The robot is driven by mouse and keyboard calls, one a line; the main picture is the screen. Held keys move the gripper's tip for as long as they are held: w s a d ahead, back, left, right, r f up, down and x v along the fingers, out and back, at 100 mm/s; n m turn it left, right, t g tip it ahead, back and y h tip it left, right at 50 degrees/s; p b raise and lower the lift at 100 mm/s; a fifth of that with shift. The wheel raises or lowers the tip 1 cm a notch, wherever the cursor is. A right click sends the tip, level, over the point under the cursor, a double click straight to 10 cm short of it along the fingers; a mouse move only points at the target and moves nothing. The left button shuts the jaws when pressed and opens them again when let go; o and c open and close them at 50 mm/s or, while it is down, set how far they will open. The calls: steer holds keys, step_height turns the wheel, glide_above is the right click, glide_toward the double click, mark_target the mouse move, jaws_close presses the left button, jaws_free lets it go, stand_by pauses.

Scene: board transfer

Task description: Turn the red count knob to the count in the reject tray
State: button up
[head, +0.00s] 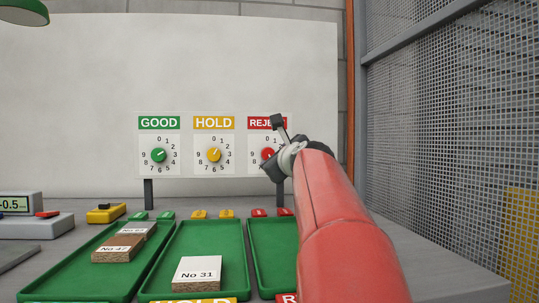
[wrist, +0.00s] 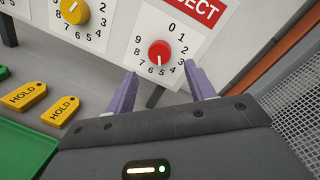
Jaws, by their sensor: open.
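The red count knob (wrist: 159,53) sits on the white reject dial, numbered 0 to 9, in the wrist view. Its pointer is too small to read surely. In the head view the knob (head: 267,154) is partly covered by my arm. My gripper (wrist: 160,70) is open, its two purple fingers apart just below the knob in the picture, with nothing between them. In the head view my gripper (head: 279,130) is in front of the reject dial. The green reject tray (head: 262,282) is half hidden by my arm; its visible part is empty.
The green GOOD knob (head: 158,155) and yellow HOLD knob (head: 213,154) are to the left. The hold tray (head: 212,232) has a block marked No 31 (head: 197,272); the good tray (head: 85,288) has two blocks. A mesh fence (head: 450,120) stands at right.

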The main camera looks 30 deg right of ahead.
mark_target(269, 155)
steer(key=p+x, duration=0.1)
steer(key=x, duration=0.4)
steer(key=shift+w+d, duration=0.15)
steer(key=shift+w, duration=0.2)
steer(key=c, duration=1)
steer(key=shift+o, duration=0.2)
